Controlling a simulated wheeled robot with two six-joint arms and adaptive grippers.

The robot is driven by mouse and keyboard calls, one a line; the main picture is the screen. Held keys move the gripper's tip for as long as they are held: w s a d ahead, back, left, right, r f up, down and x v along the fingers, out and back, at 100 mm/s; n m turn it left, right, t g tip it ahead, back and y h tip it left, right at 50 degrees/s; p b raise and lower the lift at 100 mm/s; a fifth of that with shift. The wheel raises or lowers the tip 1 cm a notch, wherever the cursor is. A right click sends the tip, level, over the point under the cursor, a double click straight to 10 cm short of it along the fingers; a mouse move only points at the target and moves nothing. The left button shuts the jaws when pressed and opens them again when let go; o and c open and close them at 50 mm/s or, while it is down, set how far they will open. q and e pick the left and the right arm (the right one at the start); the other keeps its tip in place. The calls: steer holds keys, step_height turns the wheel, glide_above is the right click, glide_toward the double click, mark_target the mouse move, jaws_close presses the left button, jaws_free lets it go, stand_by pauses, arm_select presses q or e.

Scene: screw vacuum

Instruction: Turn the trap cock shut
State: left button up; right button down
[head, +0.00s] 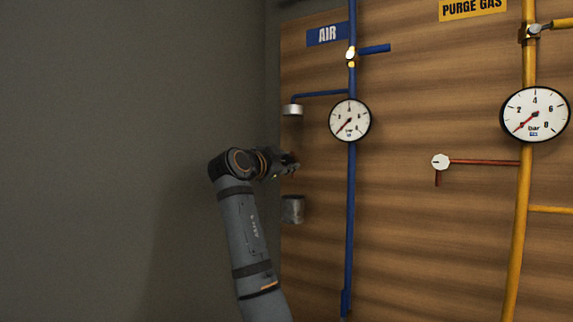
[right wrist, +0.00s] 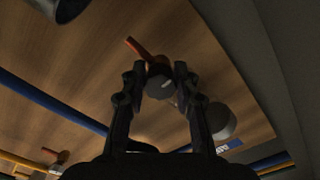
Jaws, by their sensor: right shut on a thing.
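The trap cock (right wrist: 160,86) shows in the right wrist view as a round grey body with a red-orange lever (right wrist: 138,48) pointing up and to the left. My right gripper (right wrist: 162,72) is shut on it, one finger on each side of the round body, and the lever sticks out past the fingertips. In the head view my right gripper (head: 293,164) is at the left edge of the wooden board, between a pale cap (head: 292,109) above and a grey cup (head: 292,209) below. There the gripper hides most of the cock. My left gripper is not in view.
A blue air pipe (head: 351,200) with a gauge (head: 350,120) runs just right of my right gripper. Farther right are another red-levered cock (head: 440,162) and the yellow purge gas pipe (head: 523,200) with its gauge (head: 535,115). The grey wall (head: 120,120) at left is bare.

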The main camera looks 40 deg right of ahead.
stand_by(0.4)
steer(key=c, duration=1)
jaws_free()
steer(key=shift+d, duration=0.1)
steer(key=shift+a, duration=0.45)
steer(key=v, duration=0.7)
steer(key=shift+s, duration=0.15)
steer(key=shift+f, duration=0.1)
